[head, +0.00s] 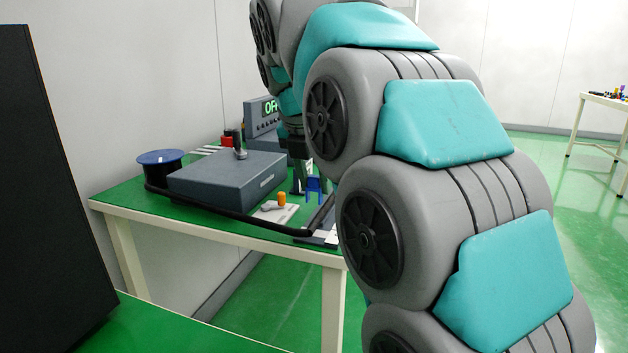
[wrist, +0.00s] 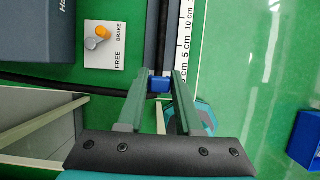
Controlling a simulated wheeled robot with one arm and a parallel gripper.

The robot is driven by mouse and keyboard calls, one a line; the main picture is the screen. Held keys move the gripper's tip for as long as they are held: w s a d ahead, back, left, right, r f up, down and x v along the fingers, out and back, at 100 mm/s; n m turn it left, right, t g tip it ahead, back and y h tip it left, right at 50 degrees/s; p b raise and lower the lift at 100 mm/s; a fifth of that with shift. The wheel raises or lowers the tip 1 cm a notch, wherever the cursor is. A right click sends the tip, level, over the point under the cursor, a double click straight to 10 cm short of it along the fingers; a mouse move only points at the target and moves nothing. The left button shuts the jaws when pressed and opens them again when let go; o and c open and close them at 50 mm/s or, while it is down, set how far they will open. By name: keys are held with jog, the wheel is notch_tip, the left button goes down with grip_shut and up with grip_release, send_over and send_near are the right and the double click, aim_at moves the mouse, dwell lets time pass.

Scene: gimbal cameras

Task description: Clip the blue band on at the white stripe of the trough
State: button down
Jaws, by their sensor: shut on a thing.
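My gripper (wrist: 161,82) is shut on the blue band (wrist: 159,85), which sits between the fingertips in the wrist view. In the head view the band (head: 314,185) hangs below my gripper, over the table's right part, beside the black cable. A narrow grey trough (wrist: 169,25) runs up the wrist view just beyond the band, alongside a white ruler (wrist: 186,45). The band appears above the trough's near end; I cannot tell whether it touches. I cannot make out the trough's white stripe. My arm hides much of this area in the head view.
A black cable (head: 250,218) runs from a blue spool (head: 160,158) around a grey box (head: 225,176) to the table's front right. A brake plate (wrist: 104,50) with an orange-tipped lever lies left of the trough. A blue bin (wrist: 304,140) is at right.

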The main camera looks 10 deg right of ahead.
aim_at(316, 219)
dwell(0.4)
jog(key=shift+f, duration=1.4)
jog(key=shift+p, duration=1.75)
dwell(0.7)
jog(key=shift+f, duration=1.75)
jog(key=c, duration=0.5)
grip_release()
jog(key=shift+r, duration=0.15)
jog(key=shift+v, duration=3.75)
jog(key=shift+s+a, duration=0.1)
